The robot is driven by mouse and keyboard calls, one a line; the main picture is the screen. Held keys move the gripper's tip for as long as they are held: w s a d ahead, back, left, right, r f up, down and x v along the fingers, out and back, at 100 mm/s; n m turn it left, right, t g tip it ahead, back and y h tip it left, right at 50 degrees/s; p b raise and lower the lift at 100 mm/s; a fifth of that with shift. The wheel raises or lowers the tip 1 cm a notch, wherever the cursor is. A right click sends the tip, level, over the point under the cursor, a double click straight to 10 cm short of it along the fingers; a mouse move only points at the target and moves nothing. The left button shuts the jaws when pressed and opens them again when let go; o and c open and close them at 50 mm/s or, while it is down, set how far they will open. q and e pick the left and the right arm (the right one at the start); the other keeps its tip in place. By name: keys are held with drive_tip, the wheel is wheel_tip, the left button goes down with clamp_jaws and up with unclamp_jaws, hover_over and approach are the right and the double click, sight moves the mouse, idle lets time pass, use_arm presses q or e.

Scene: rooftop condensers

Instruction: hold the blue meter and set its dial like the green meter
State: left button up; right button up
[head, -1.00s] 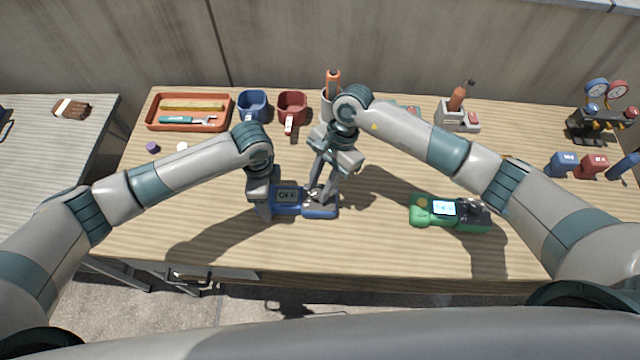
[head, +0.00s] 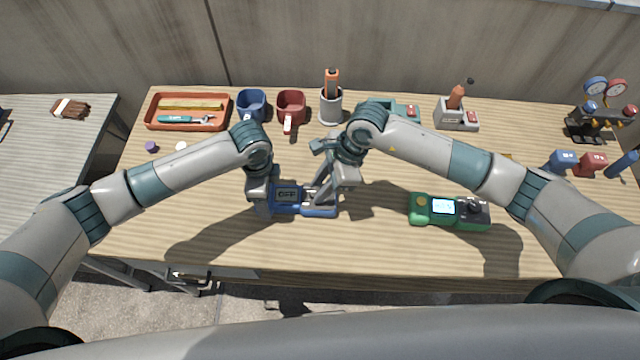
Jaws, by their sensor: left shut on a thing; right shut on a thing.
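The blue meter (head: 290,208) lies flat on the wooden table. Its small screen seems to read OFF. My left gripper (head: 266,207) is shut on the meter's left end. My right gripper (head: 325,200) is over the meter's right part, shut on what looks like its dial; the fingers hide the dial, so its setting cannot be read. The green meter (head: 422,216) lies to the right on the table, apart from both grippers. Its screen is lit, with text too small to read, and its dark dial (head: 473,210) is at its right end.
Behind stand an orange tray (head: 152,117) with tools, a blue mug (head: 252,104), a red mug (head: 291,105) and a holder (head: 331,108) with an orange-handled tool. A gauge set (head: 600,110) stands far right. The table in front of the meters is clear.

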drive_tip(key=m, duration=0.1)
drive_tip(key=m+t, duration=0.1)
drive_tip(key=m, duration=0.1)
drive_tip(key=m+t, duration=0.1)
drive_tip(key=m, duration=0.1)
drive_tip(key=shift+s, duration=0.25)
drive_tip(key=shift+h, duration=0.3)
drive_tip(key=o, duration=1.1)
drive_tip(key=shift+r, duration=0.2)
drive_tip(key=v, duration=1.1)
drive_tip(key=shift+s+d+r, duration=0.1)
drive_tip(key=shift+d+r, duration=0.15)
use_arm(q)
drive_tip(key=o, duration=1.5)
